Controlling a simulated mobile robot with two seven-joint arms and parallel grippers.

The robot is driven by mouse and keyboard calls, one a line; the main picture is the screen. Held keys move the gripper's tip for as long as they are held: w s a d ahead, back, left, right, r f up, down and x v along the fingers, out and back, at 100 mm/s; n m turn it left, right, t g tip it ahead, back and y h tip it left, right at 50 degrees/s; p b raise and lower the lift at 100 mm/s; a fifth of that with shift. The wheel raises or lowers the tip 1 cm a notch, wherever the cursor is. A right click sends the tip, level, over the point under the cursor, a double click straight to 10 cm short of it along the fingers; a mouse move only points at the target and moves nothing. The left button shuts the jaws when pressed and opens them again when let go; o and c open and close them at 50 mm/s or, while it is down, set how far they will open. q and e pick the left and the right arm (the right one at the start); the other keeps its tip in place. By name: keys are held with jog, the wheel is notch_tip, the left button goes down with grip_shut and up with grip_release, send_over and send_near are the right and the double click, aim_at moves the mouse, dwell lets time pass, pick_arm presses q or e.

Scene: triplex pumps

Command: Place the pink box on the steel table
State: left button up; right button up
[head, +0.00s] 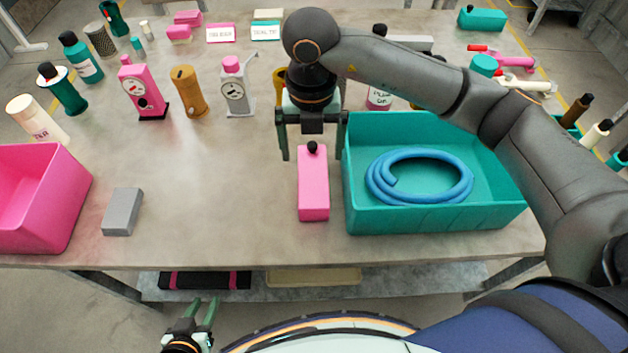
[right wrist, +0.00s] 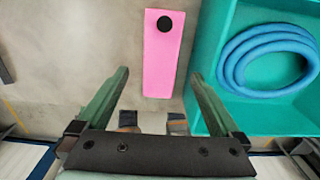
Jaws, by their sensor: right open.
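The pink box (head: 313,190) is long, with a black knob at its far end. It rests on the steel table (head: 215,165), just left of the teal bin. In the right wrist view the pink box (right wrist: 163,60) shows ahead, between the lines of the two fingers. My right gripper (head: 312,156) is open above the box's far end, one finger to each side, and holds nothing. It also shows in the right wrist view (right wrist: 160,75). My left gripper (head: 204,302) is open and empty, low in front of the table's near edge.
The teal bin (head: 440,220) holds a coiled blue hose (head: 420,177). A pink bin (head: 45,195) and a grey block (head: 123,211) are at left. Bottles and pump-like items (head: 143,88) stand farther back. The table between grey block and pink box is clear.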

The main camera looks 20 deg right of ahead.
aim_at(313, 175)
notch_tip(313, 175, down, 9)
jog(key=shift+s+r, duration=0.1)
jog(key=shift+r, duration=0.1)
grip_shut()
dwell(1.0)
